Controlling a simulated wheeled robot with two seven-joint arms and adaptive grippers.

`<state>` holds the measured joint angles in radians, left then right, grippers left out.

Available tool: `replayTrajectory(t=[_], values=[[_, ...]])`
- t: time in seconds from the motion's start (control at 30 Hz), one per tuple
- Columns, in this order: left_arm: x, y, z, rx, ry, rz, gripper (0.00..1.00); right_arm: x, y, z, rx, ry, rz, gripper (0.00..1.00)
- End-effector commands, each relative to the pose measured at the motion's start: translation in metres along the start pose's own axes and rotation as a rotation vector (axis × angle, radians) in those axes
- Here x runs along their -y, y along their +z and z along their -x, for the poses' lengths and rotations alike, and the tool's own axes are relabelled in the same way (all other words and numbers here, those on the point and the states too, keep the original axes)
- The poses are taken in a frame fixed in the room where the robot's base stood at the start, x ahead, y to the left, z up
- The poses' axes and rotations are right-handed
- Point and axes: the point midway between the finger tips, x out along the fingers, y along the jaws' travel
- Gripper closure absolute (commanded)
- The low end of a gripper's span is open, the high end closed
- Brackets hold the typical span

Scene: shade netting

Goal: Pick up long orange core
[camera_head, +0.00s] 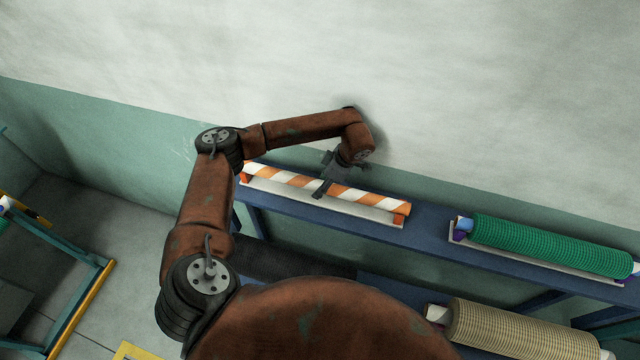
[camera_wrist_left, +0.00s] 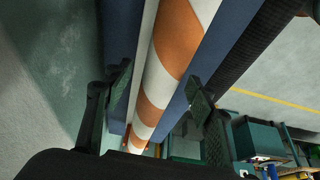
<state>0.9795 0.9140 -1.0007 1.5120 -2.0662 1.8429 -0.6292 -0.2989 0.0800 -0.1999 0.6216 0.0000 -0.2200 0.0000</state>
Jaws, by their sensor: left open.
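The long orange core (camera_head: 365,199), orange with white stripes, lies along a pale cradle (camera_head: 335,207) on the blue shelf at the wall. My left gripper (camera_head: 323,187) is over the middle of the core. In the left wrist view the striped core (camera_wrist_left: 161,75) runs between the two open fingers of my left gripper (camera_wrist_left: 157,88), with a gap visible on both sides. The fingers do not close on it. Part of the core is hidden behind the gripper in the head view. My right gripper is not in view.
A green roll (camera_head: 550,246) lies on the same blue shelf (camera_head: 431,228) to the right. A beige roll (camera_head: 520,332) lies on a lower level. The wall (camera_head: 450,80) stands close behind the shelf. A teal frame (camera_head: 78,297) stands at the left.

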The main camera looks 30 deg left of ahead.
Motion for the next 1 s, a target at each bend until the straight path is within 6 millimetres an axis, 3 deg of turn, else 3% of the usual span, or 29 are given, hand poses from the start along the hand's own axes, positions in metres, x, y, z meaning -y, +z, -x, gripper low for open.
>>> replayTrajectory(t=[0.17, 0.6, 0.9, 1.0], values=[[0.0, 0.0, -0.001, 0.001, 0.0, 0.001, 0.49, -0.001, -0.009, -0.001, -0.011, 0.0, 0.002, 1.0], [0.001, 0.0, -0.001, 0.001, -0.001, 0.002, 0.79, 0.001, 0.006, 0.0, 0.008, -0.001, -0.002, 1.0], [0.001, 0.0, 0.0, 0.001, -0.001, 0.002, 0.99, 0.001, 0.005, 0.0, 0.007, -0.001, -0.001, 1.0], [0.0, 0.0, 0.0, 0.002, 0.0, 0.002, 1.0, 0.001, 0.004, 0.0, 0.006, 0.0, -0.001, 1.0]])
